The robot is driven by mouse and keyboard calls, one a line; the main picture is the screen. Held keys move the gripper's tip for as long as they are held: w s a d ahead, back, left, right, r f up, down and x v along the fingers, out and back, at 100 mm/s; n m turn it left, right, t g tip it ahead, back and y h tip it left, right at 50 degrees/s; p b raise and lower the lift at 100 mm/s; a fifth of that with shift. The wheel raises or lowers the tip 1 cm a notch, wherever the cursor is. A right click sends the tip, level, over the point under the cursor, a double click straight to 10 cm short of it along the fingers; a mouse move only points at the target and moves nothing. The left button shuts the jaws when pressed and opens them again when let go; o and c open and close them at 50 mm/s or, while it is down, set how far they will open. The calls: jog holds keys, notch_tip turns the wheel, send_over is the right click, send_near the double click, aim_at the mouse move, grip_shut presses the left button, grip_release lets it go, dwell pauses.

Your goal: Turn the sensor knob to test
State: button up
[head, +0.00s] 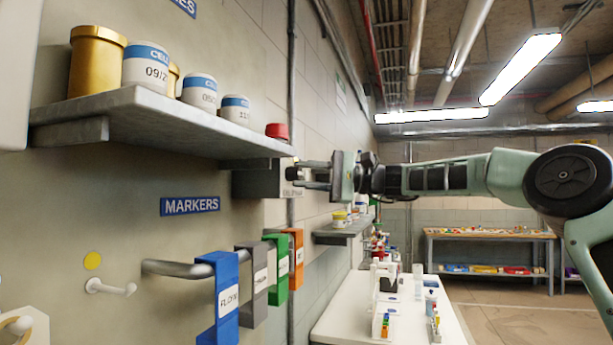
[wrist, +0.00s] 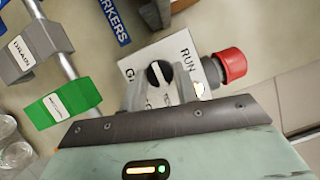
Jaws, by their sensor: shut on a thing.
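The sensor knob (wrist: 158,73) is a black round knob with a white pointer line, on a white plate (wrist: 185,47) in the wrist view. The plate reads RUN on the right of the knob; other lettering on the left and below is partly covered. The plate's grey box (head: 260,181) is on the wall under the shelf in the head view. My gripper (head: 296,176) reaches it from the right, its fingertips at the box face. In the wrist view my gripper (wrist: 157,84) is shut on the knob; the fingers hide its lower part.
A red mushroom button (wrist: 231,65) sits close beside the plate. A shelf (head: 150,122) with jars overhangs the box. Coloured tags, including a blue tag (head: 227,298) and a green tag (wrist: 62,104), hang on a rail nearby. Open room lies to the right.

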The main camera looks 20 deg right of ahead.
jog(key=o, duration=1)
jog(key=shift+c, duration=0.2)
jog(key=shift+d, duration=0.1)
jog(key=b+v, duration=0.5)
jog(key=v, duration=1.2)
jog(key=shift+d, duration=0.2)
